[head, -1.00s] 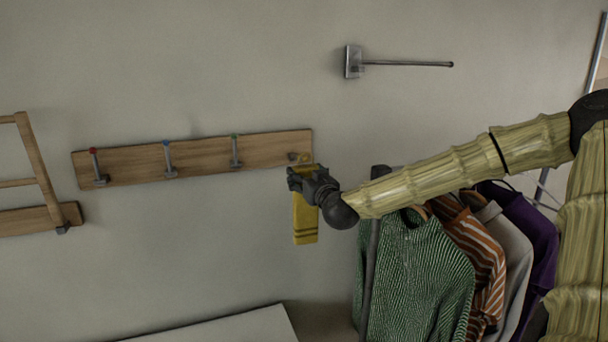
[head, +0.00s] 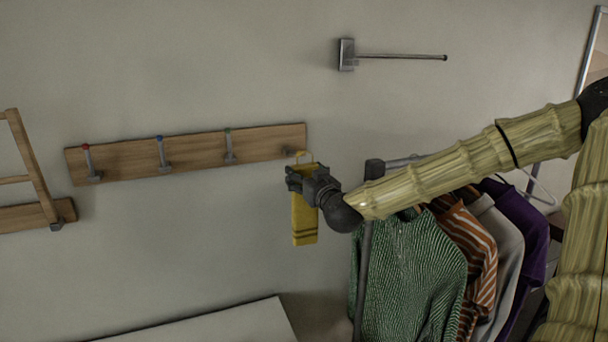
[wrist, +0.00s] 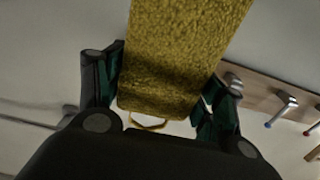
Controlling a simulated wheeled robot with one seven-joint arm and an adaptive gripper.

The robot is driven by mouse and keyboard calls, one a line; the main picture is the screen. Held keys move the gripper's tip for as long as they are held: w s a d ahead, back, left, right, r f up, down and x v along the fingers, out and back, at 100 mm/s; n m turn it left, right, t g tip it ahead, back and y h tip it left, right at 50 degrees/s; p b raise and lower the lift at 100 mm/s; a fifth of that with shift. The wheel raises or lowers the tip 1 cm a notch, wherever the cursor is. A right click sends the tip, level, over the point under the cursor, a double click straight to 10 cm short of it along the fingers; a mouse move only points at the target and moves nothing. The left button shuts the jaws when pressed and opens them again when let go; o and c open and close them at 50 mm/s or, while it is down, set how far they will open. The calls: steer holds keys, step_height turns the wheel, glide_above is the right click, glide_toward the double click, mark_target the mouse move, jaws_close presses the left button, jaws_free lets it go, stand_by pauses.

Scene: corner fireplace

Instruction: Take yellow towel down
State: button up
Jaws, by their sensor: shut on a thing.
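The yellow towel (head: 304,218) hangs down from my gripper (head: 301,183) in the head view, with darker bands near its lower end. A thin yellow loop (head: 299,156) shows at its top, close to the right end of the wooden hook rail (head: 195,153). In the wrist view the towel (wrist: 183,50) lies between my two fingers, and its loop (wrist: 148,123) looks free of the peg (wrist: 233,82). My gripper is shut on the towel. In the head view my gripper hides part of the towel's upper end.
Hooks with red, blue and green tips stand on the rail left of the towel. A metal wall bar (head: 400,57) is above. A pale surface (head: 215,325) lies below.

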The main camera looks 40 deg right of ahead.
stand_by(0.3)
steer(key=shift+p+v, duration=0.6)
steer(key=shift+v, duration=1.55)
steer(key=shift+p+v, duration=0.6)
steer(key=shift+v, duration=0.25)
